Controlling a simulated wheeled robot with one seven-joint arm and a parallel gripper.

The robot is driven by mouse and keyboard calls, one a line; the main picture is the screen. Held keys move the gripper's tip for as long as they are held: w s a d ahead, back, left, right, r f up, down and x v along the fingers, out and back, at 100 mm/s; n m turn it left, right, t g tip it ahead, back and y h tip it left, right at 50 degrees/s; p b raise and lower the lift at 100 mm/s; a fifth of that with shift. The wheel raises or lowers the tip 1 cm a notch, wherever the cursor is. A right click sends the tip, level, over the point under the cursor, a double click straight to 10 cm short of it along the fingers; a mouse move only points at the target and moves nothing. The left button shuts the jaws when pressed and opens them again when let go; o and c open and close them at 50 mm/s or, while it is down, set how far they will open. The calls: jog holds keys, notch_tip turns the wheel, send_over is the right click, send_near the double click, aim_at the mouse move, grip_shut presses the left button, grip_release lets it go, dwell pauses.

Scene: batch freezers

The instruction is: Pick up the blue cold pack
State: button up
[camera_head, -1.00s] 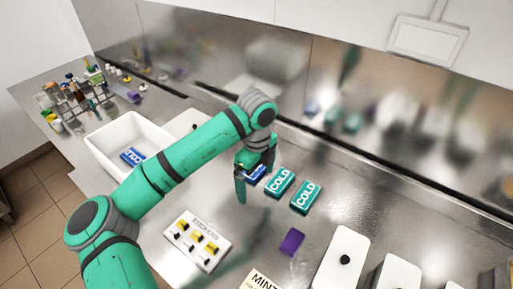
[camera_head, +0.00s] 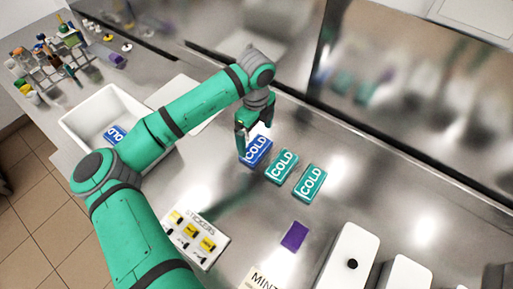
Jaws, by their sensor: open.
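A blue cold pack (camera_head: 257,151) with white COLD lettering lies flat on the steel counter, at the left end of a short row. Two teal cold packs (camera_head: 281,166) and (camera_head: 310,182) lie to its right. Another blue pack (camera_head: 115,134) lies inside the white bin (camera_head: 75,124) at the left. My gripper (camera_head: 246,142) is open, fingers pointing down, at the left and far end of the blue pack in the row. One finger overlaps the pack's edge in the picture. I cannot tell whether it touches the pack.
A tray of stickers (camera_head: 196,238) and a purple block (camera_head: 294,236) lie nearer the front. White containers (camera_head: 345,255) stand at the lower right. A rack of bottles (camera_head: 50,62) stands at the far left. A mirror-like steel wall (camera_head: 400,110) runs along the back.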

aim_at(256, 147)
jog(key=shift+s+f, duration=0.2)
jog(key=shift+f, duration=2.5)
jog(key=shift+c, duration=0.3)
jog(key=c, duration=0.9)
jog(key=shift+r, duration=0.1)
